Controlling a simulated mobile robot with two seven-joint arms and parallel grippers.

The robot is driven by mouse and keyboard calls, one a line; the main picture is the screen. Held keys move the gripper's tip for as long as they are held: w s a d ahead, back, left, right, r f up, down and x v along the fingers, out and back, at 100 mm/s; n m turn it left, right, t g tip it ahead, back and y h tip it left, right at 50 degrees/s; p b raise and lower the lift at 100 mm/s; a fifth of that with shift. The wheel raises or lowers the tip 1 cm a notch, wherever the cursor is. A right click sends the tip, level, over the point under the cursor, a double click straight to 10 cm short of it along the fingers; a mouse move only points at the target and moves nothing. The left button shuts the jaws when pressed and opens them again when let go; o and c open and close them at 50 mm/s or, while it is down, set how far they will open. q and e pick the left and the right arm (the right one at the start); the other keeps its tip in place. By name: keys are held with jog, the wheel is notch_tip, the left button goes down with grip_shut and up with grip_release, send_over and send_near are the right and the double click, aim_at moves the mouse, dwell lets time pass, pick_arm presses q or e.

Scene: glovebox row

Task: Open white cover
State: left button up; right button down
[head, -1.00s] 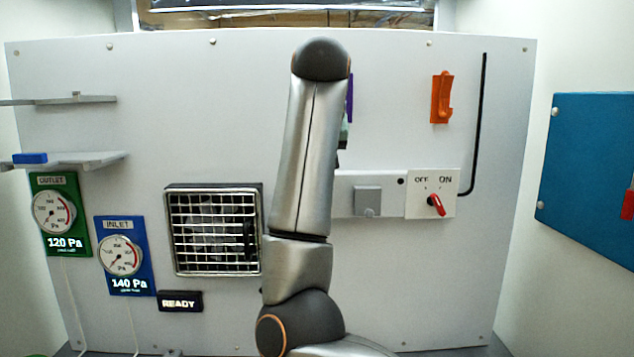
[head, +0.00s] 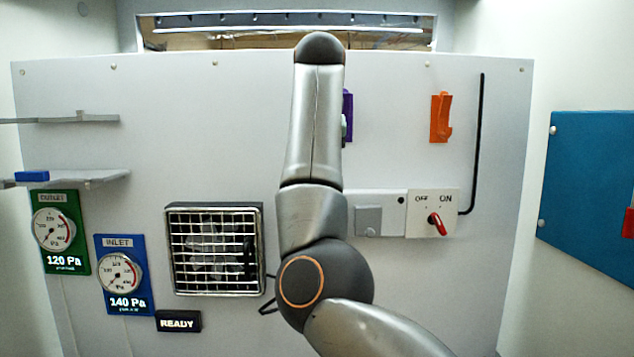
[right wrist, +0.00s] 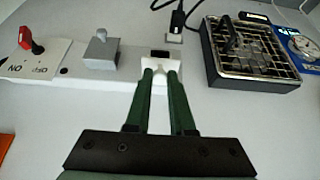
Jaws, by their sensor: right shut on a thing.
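In the right wrist view, my right gripper (right wrist: 160,73) has green fingers shut on the small white cover (right wrist: 158,67). The cover is mostly hidden between the fingertips. It is at the end of a pale box (right wrist: 130,62), right beside a dark square opening (right wrist: 160,54). The box also shows in the head view (head: 380,200), but my right arm hides the gripper, cover and opening there. My left gripper is not in view.
A black cable plug (right wrist: 177,22) lies near the opening. A grilled fan unit (head: 214,249) is left of my arm. Orange (head: 440,117) and purple (head: 347,115) holders are above.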

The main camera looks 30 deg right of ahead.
jog(key=shift+f, duration=0.1)
jog(key=c, duration=0.8)
grip_release()
jog(key=v, duration=1.2)
jog(key=shift+r, duration=0.3)
